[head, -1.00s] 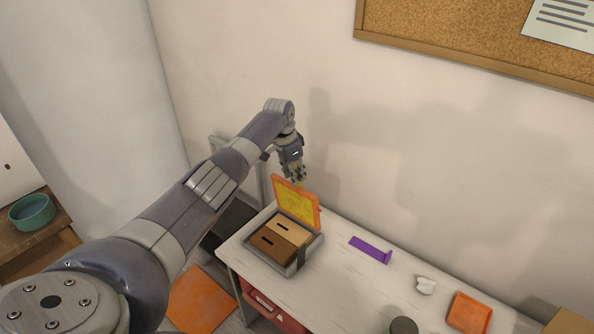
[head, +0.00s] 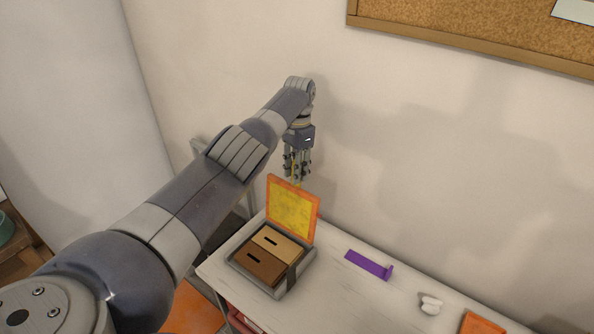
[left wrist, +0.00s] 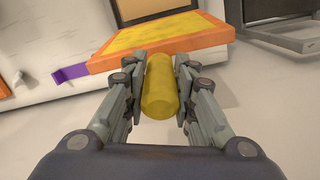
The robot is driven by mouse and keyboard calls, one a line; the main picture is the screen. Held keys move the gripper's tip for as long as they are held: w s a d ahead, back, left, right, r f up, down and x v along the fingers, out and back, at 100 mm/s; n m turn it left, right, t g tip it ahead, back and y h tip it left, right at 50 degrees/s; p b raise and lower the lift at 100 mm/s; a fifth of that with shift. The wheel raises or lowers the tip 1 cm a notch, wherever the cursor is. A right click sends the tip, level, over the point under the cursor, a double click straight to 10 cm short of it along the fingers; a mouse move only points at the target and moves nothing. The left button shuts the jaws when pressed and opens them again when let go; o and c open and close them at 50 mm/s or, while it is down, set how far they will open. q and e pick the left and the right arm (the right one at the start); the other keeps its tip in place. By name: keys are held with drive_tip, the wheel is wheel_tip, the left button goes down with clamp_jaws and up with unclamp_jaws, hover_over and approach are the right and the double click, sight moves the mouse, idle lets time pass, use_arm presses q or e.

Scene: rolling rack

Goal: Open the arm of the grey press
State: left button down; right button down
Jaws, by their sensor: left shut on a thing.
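The grey press (head: 254,284) sits at the left end of the white table, its low grey frame around a light and a dark wooden block. Its arm, an orange-edged panel with a yellow face (head: 292,208), stands raised at the back. My left gripper (head: 297,178) is above the panel's top edge. The left wrist view shows its fingers shut on a yellow cylindrical handle (left wrist: 161,88), with the orange panel (left wrist: 165,40) just beyond. The handle's joint with the panel is hard to see. My right gripper is not in view.
On the white tabletop (head: 335,300) lie a purple bracket (head: 368,265), a small white object (head: 431,303) and an orange piece (head: 481,323). The wall with a cork board (head: 470,35) is close behind. An orange sheet (head: 190,312) lies low at the left.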

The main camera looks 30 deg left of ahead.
use_arm(q)
drive_tip(key=shift+s+f, duration=0.2)
drive_tip(key=c, duration=1.3)
unclamp_jaws()
drive_tip(key=shift+w+r, duration=0.1)
drive_tip(key=shift+r, duration=0.2)
drive_tip(key=r, duration=0.7)
drive_tip(key=shift+w, duration=0.25)
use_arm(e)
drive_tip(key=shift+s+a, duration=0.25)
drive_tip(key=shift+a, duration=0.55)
